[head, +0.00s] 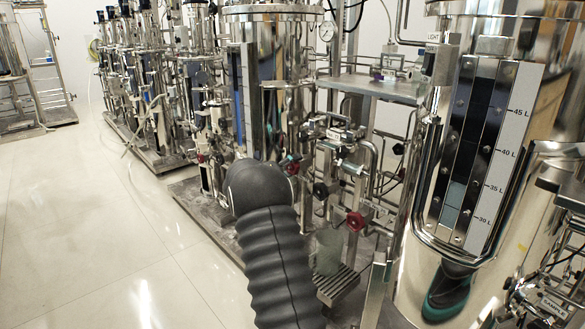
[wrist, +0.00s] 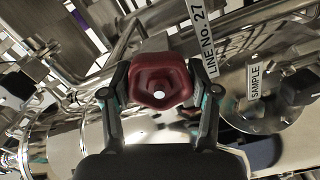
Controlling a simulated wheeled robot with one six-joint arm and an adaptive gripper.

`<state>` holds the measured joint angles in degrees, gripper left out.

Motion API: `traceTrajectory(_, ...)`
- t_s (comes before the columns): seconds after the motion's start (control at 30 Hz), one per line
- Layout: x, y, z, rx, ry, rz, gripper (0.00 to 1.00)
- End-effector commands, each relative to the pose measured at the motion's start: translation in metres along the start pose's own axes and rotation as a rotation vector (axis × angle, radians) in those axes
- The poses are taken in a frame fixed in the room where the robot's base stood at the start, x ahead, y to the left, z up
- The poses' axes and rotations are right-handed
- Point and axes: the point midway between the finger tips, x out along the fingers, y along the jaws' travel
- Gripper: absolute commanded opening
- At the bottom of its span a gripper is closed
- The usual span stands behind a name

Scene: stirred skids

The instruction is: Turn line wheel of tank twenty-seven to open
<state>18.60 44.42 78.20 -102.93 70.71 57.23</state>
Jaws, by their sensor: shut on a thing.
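In the wrist view a dark red, lobed hand wheel (wrist: 147,76) with a pale hub sits between the two fingers of my gripper (wrist: 160,84). The fingers are shut on it, one at each side. A white tag reading "LINE No. 27" (wrist: 211,50) stands just right of the wheel. In the head view my dark ribbed arm covers the middle, and my gripper and the held wheel cannot be made out behind it.
A black wheel (wrist: 300,86) beside a "SAMPLE" tag (wrist: 254,81) is right of my gripper. In the head view other red wheels (head: 355,220) sit among pipes. A shiny tank with a level scale (head: 503,160) stands close at right. The floor (head: 70,220) at left is clear.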

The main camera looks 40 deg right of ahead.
Motion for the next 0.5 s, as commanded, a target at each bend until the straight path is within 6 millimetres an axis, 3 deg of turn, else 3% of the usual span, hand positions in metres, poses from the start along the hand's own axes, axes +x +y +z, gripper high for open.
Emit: traceTrajectory(0.5,0.0003,-0.0011,0.0,-0.441,0.001,0.001,0.25)
